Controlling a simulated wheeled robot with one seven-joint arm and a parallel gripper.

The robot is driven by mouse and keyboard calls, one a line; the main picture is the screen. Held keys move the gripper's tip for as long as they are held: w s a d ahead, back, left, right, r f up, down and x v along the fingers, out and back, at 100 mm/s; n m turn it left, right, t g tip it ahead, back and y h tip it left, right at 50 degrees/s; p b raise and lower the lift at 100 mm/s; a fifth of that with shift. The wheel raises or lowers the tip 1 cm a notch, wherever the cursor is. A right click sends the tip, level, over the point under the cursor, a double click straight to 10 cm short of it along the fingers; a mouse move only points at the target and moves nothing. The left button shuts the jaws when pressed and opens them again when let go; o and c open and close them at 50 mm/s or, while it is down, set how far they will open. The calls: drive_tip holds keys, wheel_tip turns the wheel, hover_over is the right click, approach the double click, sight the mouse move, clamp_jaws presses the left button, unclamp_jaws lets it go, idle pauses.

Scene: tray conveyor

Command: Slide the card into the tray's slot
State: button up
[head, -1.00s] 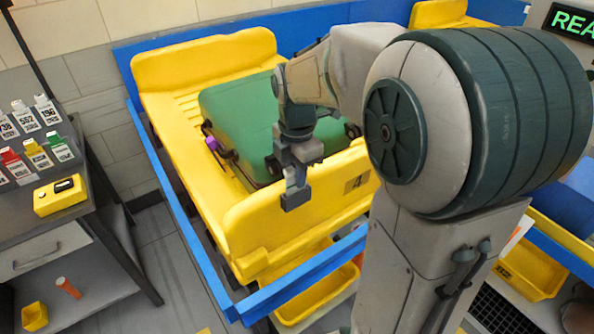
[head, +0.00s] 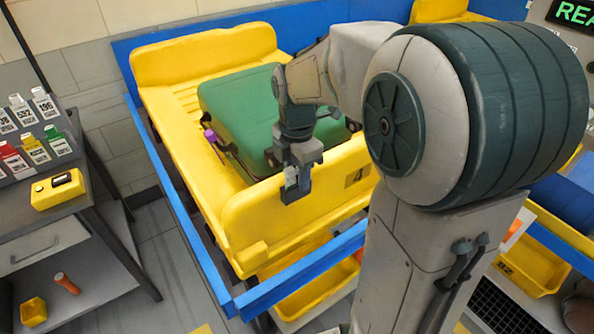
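The yellow tray (head: 292,215) lies on a blue-railed conveyor and bears a dark number 4 plate (head: 358,176) on its near wall. A green suitcase (head: 240,112) lies in it. My gripper (head: 294,192) points down at the tray's near wall, left of the number plate. A small pale patch (head: 291,177) shows at its fingers; I cannot tell whether this is the card. The finger gap is too small to read. I cannot make out the slot; my gripper and arm cover part of the near wall.
A side table at left holds several coloured tags in a rack (head: 30,140) and a yellow device (head: 58,189). The blue rail (head: 300,272) runs along the tray's near side. A yellow bin (head: 320,292) sits below it. A lit green sign (head: 574,14) is at upper right.

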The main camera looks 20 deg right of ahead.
wheel_tip(320, 180, up, 14)
idle(0.7)
drive_tip(key=shift+f, duration=0.1)
drive_tip(key=s+f+m+t, duration=0.3)
drive_tip(key=s+f+m, duration=0.9)
drive_tip(key=m, duration=0.9)
drive_tip(key=shift+s+f+m, duration=0.25)
drive_tip(key=shift+s+m, duration=0.05)
drive_tip(key=shift+s, duration=0.9)
